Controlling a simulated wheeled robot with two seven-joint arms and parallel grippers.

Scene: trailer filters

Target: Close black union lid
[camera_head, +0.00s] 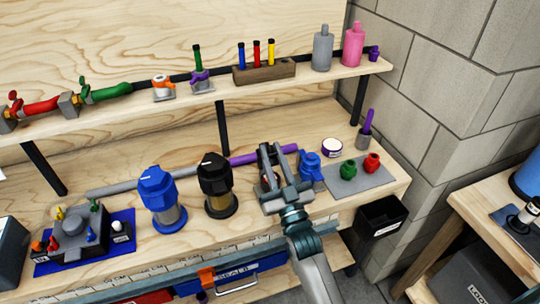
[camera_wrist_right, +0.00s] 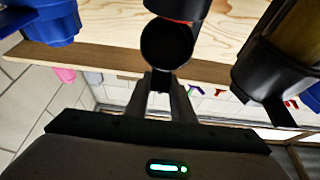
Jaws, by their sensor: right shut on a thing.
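My right gripper (camera_head: 279,153) is in front of the middle of the lower bench in the head view. In the right wrist view its fingers (camera_wrist_right: 163,95) are shut on a small black tab at the edge of a round black lid (camera_wrist_right: 167,44). The lid shows as a dark, hollow ring, close to a black cylindrical body with a red ring (camera_wrist_right: 178,10). I cannot tell whether the lid touches that body. In the head view my gripper hides most of the black union. My left gripper is not in view.
A black-topped filter (camera_head: 215,185) and a blue-topped filter (camera_head: 160,198) stand left of my gripper. A blue fitting (camera_head: 310,170) stands close on its right, before a grey mat (camera_head: 372,184) with green and red pieces. A purple pipe (camera_head: 262,156) runs behind.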

